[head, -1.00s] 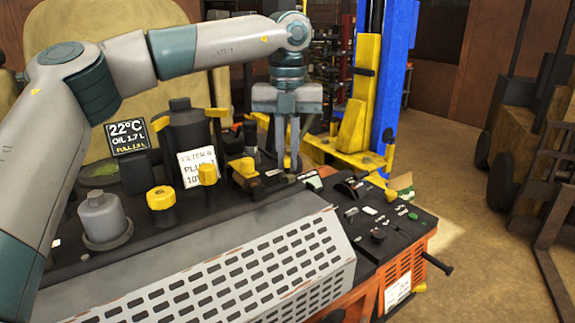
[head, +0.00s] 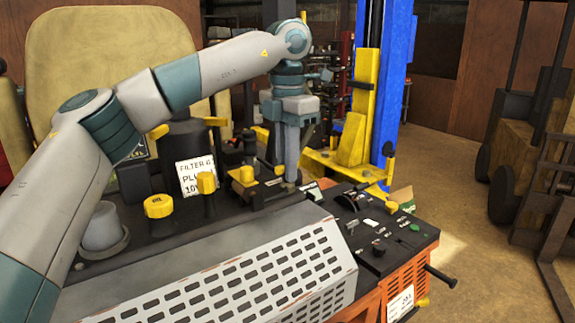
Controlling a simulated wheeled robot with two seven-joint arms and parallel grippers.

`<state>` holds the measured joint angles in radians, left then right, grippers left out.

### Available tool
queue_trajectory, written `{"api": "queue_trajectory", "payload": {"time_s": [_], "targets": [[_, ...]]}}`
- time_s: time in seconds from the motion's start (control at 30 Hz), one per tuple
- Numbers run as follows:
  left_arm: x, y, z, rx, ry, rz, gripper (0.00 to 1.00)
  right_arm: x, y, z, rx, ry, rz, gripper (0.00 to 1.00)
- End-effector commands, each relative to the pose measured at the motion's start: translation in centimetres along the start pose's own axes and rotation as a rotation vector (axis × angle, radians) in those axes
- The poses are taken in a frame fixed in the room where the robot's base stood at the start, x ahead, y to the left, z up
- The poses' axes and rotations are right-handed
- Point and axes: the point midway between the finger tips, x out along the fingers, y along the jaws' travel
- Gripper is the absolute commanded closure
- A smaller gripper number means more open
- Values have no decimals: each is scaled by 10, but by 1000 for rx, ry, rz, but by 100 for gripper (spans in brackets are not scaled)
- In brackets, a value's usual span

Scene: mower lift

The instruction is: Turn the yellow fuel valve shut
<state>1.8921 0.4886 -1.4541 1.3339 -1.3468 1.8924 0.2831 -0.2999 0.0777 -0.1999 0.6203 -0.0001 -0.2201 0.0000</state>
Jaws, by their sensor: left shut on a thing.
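The yellow fuel valve (head: 245,176) sits on a black block on the mower's dark deck, at the middle of the head view. My left gripper (head: 290,180) points straight down just right of the valve's yellow part, with its fingertips low at the block's right end. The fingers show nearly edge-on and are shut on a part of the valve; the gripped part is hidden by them. My right gripper is out of view.
Yellow caps (head: 158,203) and a white filter label (head: 196,175) stand left of the valve. A control panel (head: 380,225) lies right, a slotted grey cover (head: 235,270) in front.

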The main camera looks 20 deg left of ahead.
Motion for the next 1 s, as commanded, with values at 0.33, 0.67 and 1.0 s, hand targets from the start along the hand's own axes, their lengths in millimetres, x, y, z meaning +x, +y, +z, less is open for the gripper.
{"api": "queue_trajectory", "payload": {"time_s": [0.33,0.67,1.0], "targets": [[-1,0,0,63,0,0,100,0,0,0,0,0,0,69],[-1,0,0,64,-1,1,80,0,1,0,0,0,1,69],[0,0,0,62,0,0,71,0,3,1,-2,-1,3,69]]}}
